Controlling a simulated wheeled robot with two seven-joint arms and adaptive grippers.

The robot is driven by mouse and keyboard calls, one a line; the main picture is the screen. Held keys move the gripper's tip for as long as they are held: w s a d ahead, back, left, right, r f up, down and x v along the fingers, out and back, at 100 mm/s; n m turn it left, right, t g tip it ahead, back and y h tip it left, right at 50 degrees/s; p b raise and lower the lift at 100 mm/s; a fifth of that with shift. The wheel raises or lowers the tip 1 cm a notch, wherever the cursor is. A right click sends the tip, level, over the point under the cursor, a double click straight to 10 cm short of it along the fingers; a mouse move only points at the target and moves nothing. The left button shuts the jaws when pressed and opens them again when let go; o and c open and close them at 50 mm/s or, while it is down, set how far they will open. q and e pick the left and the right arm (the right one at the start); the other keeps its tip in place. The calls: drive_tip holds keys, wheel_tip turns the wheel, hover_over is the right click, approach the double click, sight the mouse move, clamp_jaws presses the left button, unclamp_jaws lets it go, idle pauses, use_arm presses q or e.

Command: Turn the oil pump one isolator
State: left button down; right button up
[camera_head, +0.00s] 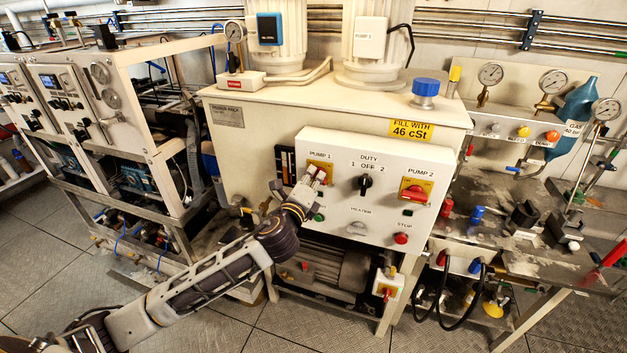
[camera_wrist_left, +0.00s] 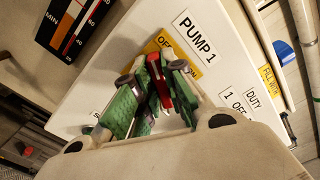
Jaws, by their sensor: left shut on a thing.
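The oil pump one isolator is a red handle on a yellow plate under the PUMP 1 label on the white control panel (camera_head: 335,215). In the head view my left gripper (camera_head: 312,180) is at this isolator and covers much of it. In the left wrist view the red isolator handle (camera_wrist_left: 180,92) stands between the green pads of the left gripper (camera_wrist_left: 158,90), which is shut on it. The yellow plate (camera_wrist_left: 165,42) shows behind the fingers, partly hidden. My right gripper is not in view.
On the same panel are a black duty selector (camera_head: 365,183), a red-and-yellow PUMP 2 isolator (camera_head: 415,191) and a red stop button (camera_head: 401,238). An oil level gauge (camera_wrist_left: 75,25) is beside the panel. A motor (camera_head: 335,268) sits below it.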

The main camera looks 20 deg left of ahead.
use_arm(q)
drive_tip(key=n, duration=0.5)
drive_tip(key=shift+f+b, duration=0.25)
drive_tip(key=shift+b, duration=0.1)
drive_tip(key=shift+n, duration=0.3)
drive_tip(key=c, duration=1.5)
unclamp_jaws()
drive_tip(key=shift+s, duration=0.15)
drive_tip(key=shift+s+a, duration=0.15)
drive_tip(key=shift+s, duration=2.8)
drive_tip(key=shift+s+a, duration=0.1)
drive_tip(key=shift+s, duration=2.8)
